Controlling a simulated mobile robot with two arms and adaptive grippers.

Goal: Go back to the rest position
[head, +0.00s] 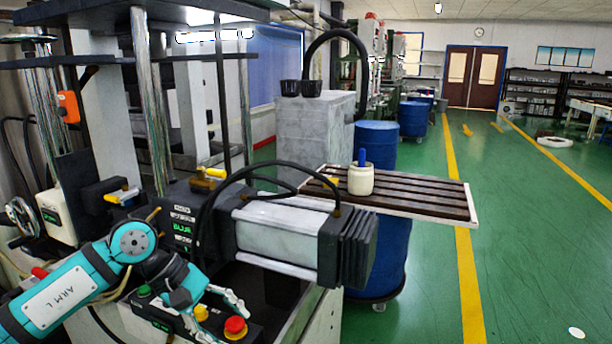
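My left arm, teal and marked ARM L, comes in from the lower left. Its gripper (217,304) hangs over a control box (160,316) at the front of the machine. Its grey fingers look spread apart, with nothing seen between them. A red button (235,327), a yellow button (201,312) and a green button (144,291) sit on the box close by the gripper. I cannot tell whether the fingers touch the box. My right gripper is not in view.
A press-like machine (290,232) with metal columns fills the left side. A dark slatted board (425,199) carries a cream pot (361,181) with a blue handle standing in it. A blue drum (388,255) stands below. The green floor (530,250) at right is mostly clear.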

